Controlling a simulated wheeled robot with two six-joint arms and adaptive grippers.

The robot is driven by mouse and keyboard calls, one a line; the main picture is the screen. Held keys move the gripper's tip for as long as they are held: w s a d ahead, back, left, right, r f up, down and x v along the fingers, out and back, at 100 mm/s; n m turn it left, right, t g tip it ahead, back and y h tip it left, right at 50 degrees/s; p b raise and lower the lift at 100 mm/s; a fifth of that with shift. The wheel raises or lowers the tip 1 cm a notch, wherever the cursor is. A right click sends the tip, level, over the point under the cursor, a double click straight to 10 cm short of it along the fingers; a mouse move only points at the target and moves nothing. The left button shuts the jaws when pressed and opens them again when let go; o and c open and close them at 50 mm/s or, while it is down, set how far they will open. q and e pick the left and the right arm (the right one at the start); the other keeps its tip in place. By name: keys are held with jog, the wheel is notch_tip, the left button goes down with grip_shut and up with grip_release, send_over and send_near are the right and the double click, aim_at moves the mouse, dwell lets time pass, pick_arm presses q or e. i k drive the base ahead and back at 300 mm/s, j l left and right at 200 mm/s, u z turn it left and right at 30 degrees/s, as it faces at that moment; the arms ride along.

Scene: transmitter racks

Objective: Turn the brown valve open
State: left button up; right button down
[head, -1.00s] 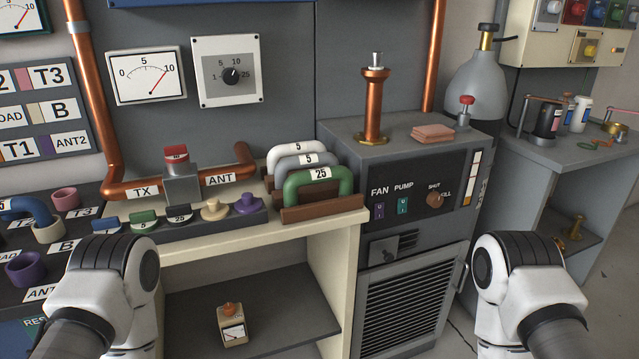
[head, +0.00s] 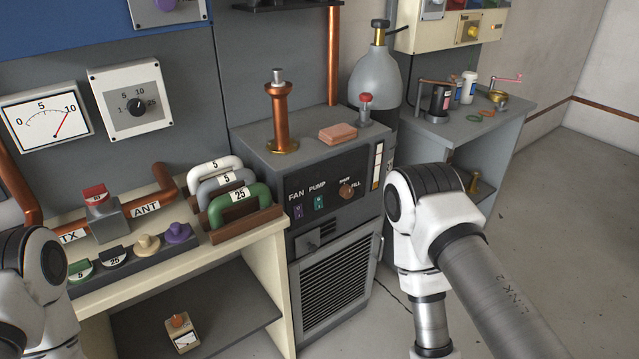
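The brown valve (head: 346,190) is a small round knob on the dark front panel of the grey cabinet (head: 262,160). It sits right of the FAN and PUMP switches, between a label above it that looks like SHUT and one at its right that looks like FILL. It is too small to tell which way it points. Nothing touches it. Parts of both my arms show at the lower left and lower right, but neither gripper is in view. My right arm stands to the right of the cabinet.
On the cabinet stand a copper post (head: 281,115), a pink block (head: 338,133) and a red-topped fitting (head: 365,108). A grey gas bottle (head: 376,80) stands behind. The floor (head: 560,200) at right is clear.

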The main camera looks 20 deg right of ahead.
aim_at(346, 192)
jog(key=z, duration=0.8)
